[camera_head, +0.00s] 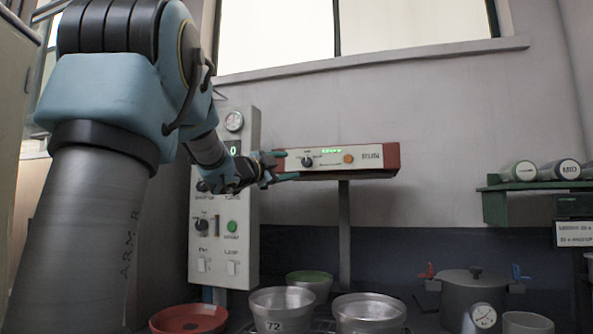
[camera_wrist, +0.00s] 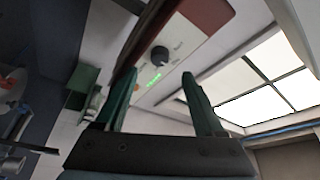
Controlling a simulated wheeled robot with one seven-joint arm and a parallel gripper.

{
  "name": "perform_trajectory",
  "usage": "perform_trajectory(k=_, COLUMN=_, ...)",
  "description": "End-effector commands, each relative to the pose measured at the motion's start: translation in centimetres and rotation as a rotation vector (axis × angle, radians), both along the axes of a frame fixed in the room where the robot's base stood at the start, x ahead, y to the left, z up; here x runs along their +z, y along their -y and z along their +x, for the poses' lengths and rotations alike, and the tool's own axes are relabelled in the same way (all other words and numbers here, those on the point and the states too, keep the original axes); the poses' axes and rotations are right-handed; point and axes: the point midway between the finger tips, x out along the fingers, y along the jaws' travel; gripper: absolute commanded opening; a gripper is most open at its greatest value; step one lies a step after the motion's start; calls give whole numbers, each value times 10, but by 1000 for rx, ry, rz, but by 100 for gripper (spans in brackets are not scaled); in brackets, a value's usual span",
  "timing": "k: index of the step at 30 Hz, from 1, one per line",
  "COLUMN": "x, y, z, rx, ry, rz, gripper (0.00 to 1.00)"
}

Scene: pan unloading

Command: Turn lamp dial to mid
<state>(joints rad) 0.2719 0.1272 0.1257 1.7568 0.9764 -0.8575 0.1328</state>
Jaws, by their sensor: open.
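A black dial (camera_head: 307,161) sits on the white face of a wall box with red ends (camera_head: 391,158); in the wrist view the same dial (camera_wrist: 160,56) shows beyond and between my fingertips. Small labels around it are too small to read. My gripper (camera_head: 284,165) is open, its two green fingers pointing right toward the dial at the box's left end. In the wrist view my gripper (camera_wrist: 161,76) is empty. I cannot tell whether a finger touches the box. Another black dial (camera_head: 201,225) is on the tall white panel (camera_head: 246,250).
The box also has a green display (camera_head: 332,151) and an orange button (camera_head: 348,159). The tall panel has a gauge (camera_head: 234,121) and green button (camera_head: 232,226). Below stand metal pans (camera_head: 282,310), a red bowl (camera_head: 188,319) and a lidded pot (camera_head: 475,290). A green shelf (camera_head: 496,207) is right.

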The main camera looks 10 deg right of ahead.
Motion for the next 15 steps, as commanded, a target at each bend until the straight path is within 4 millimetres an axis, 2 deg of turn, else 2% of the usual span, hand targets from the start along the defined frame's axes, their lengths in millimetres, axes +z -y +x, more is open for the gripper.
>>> perform_trajectory(k=6, x=-6, y=-20, z=-19, rx=0, ry=-1, rz=-1, gripper=71)
perform_trajectory(k=15, x=-7, y=-24, z=-22, rx=0, ry=-1, rz=1, gripper=71)
